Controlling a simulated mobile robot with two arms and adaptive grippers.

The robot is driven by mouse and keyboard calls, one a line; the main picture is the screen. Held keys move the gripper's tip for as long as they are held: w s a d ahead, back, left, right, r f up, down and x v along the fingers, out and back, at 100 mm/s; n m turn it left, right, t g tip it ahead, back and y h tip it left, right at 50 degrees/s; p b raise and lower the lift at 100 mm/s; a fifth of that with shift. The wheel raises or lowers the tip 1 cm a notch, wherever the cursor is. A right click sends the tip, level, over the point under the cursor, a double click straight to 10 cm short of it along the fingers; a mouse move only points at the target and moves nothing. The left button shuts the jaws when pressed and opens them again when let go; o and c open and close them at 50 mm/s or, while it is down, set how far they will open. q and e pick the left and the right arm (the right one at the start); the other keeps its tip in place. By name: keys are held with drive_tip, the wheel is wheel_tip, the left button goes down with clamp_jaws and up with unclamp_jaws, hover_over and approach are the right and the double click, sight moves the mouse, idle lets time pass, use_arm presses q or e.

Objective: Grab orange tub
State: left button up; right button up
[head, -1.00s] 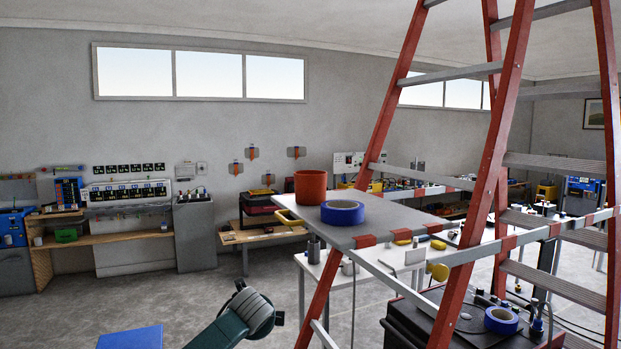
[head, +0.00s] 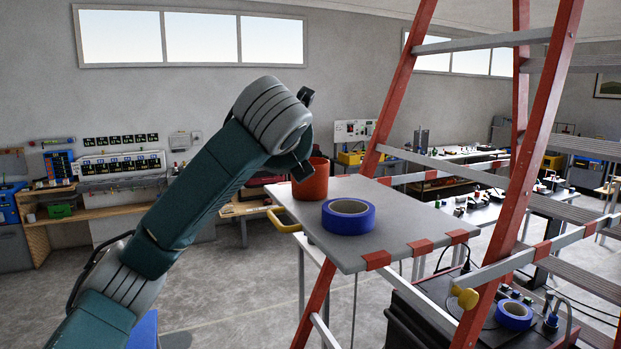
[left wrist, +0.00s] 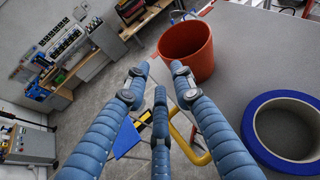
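The orange tub (head: 311,184) stands upright at the far left edge of the ladder's grey platform (head: 400,236). My left gripper (head: 305,134) is just above and to the left of the tub in the head view and partly hides its rim. In the left wrist view the tub (left wrist: 187,50) is ahead, open at the top and empty as far as I can see. My left gripper's fingers (left wrist: 162,77) are spread, with nothing between them, short of the tub. My right gripper is not in view.
A blue tape roll (head: 348,216) lies on the platform beside the tub. The red ladder rails (head: 524,150) rise at the right. A yellow handle (head: 284,220) sticks out from the platform's left edge. A second tape roll (head: 514,315) lies below right.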

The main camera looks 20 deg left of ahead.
sight(310, 179)
use_arm(q)
drive_tip(key=p+x, duration=0.3)
drive_tip(key=x, duration=0.2)
drive_tip(key=r+p+x, duration=0.1)
drive_tip(key=p+x, duration=0.1)
drive_tip(key=shift+w+p, duration=0.35)
drive_tip(key=shift+w, duration=0.15)
drive_tip(key=shift+w+a+f, duration=0.1)
drive_tip(key=shift+w+f, duration=0.1)
drive_tip(key=shift+w, duration=0.1)
drive_tip(key=shift+w+f, duration=0.15)
drive_tip(key=shift+a, duration=0.1)
clamp_jaws()
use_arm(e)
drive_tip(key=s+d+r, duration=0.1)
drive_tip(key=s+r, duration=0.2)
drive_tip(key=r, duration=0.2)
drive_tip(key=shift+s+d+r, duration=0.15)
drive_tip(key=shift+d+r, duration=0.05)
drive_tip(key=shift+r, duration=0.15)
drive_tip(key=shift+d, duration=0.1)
